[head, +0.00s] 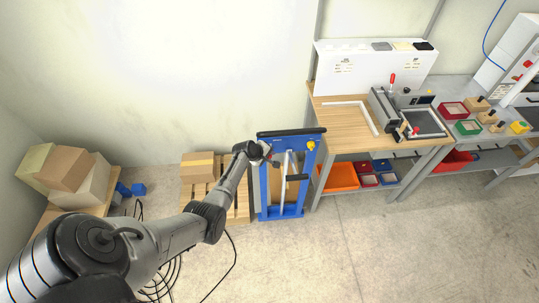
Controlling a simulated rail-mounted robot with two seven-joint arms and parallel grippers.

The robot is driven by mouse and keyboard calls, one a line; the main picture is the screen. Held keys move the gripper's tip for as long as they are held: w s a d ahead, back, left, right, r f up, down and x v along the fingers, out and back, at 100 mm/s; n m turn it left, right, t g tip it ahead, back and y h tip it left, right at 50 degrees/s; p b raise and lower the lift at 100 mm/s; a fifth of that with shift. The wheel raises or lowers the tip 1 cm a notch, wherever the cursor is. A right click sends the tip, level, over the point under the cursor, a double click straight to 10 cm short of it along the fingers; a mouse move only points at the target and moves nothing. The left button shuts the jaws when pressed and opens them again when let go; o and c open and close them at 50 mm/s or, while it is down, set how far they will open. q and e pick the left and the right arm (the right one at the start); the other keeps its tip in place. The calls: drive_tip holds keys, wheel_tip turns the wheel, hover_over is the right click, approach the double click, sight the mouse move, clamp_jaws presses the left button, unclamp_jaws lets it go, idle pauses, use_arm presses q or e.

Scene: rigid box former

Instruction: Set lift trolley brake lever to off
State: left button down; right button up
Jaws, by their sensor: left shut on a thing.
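The blue lift trolley (263,195) stands on the floor against the wall, left of the wooden workbench. It has a dark handle bar across its top, a pale upright in the middle and a yellow knob at its upper right. My left arm reaches in from the lower left. My left gripper (266,151) is at the trolley's upper left, just below the handle bar, shut on what seems to be the brake lever. The gripper hides most of the lever, so its setting cannot be told. My right gripper is not in view.
A cardboard box (199,167) sits on a wooden pallet (238,214) left of the trolley. More boxes (68,170) are at the far left. The workbench (340,135) stands close on the right. Black cables lie on the floor; the floor in front is clear.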

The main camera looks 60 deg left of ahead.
use_arm(q)
drive_tip(key=c, duration=0.9)
unclamp_jaws()
drive_tip(key=shift+s+r, duration=0.15)
drive_tip(key=shift+r, duration=0.05)
drive_tip(key=p+v, duration=0.1)
drive_tip(key=v, duration=1.2)
drive_tip(key=shift+s+a+r, duration=0.1)
drive_tip(key=shift+r, duration=0.05)
